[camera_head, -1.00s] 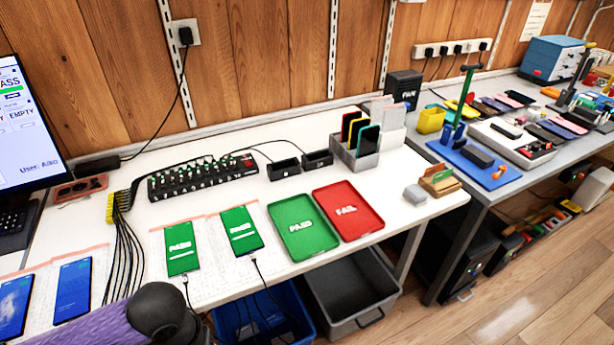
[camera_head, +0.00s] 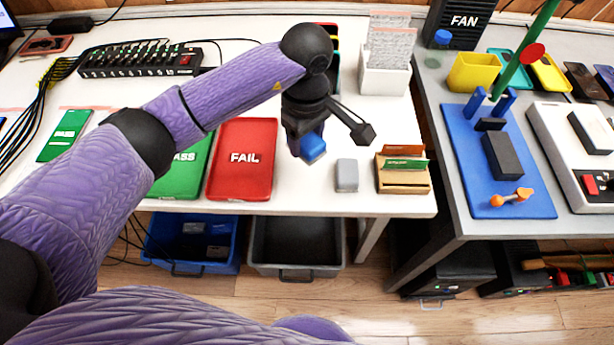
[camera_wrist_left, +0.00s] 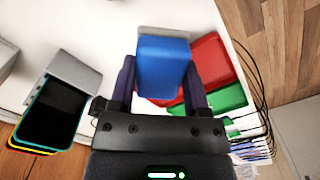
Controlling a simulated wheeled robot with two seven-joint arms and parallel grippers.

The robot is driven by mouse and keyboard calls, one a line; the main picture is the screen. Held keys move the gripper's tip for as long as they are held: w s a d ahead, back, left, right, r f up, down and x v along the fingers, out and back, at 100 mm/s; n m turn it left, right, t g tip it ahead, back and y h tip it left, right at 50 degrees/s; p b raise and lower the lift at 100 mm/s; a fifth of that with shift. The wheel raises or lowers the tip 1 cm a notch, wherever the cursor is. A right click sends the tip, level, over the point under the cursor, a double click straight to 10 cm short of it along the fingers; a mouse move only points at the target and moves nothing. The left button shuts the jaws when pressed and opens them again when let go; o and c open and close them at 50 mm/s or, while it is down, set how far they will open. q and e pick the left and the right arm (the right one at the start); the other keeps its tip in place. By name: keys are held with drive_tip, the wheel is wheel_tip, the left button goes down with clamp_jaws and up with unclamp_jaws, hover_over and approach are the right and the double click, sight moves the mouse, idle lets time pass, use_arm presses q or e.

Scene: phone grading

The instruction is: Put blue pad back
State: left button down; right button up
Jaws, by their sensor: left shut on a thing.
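The blue pad (camera_head: 313,147) is a small block held in the fingers of my left gripper (camera_head: 306,138). It is above the white table, right of the red FAIL tray (camera_head: 243,165). In the left wrist view, the blue pad (camera_wrist_left: 163,62) sits between the two dark fingers of the left gripper (camera_wrist_left: 160,85), which is shut on it. A small grey block (camera_head: 346,176) lies on the table just right of and nearer than the held pad. Whether the pad touches the table cannot be told. My right gripper is not in view.
A wooden card holder (camera_head: 403,178) stands right of the grey block. A white paper box (camera_head: 385,78) stands behind. The green PASS tray (camera_head: 185,180) is partly hidden by my arm. The table's front edge is close, with a grey bin (camera_head: 297,270) below.

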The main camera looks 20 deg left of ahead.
sight(305, 179)
use_arm(q)
drive_tip(key=f+b, duration=0.1)
drive_tip(key=f, duration=0.3)
drive_tip(key=f+b, duration=0.1)
drive_tip(key=f, duration=0.3)
drive_tip(key=shift+s+a+f+b, duration=0.2)
drive_tip(key=shift+f+b, duration=0.1)
drive_tip(key=shift+b, duration=0.05)
drive_tip(key=shift+f, duration=0.35)
drive_tip(key=shift+r, duration=0.15)
drive_tip(key=shift+c, duration=2.1)
unclamp_jaws()
drive_tip(key=shift+f, duration=0.2)
drive_tip(key=o, duration=0.4)
drive_tip(key=shift+c, duration=0.2)
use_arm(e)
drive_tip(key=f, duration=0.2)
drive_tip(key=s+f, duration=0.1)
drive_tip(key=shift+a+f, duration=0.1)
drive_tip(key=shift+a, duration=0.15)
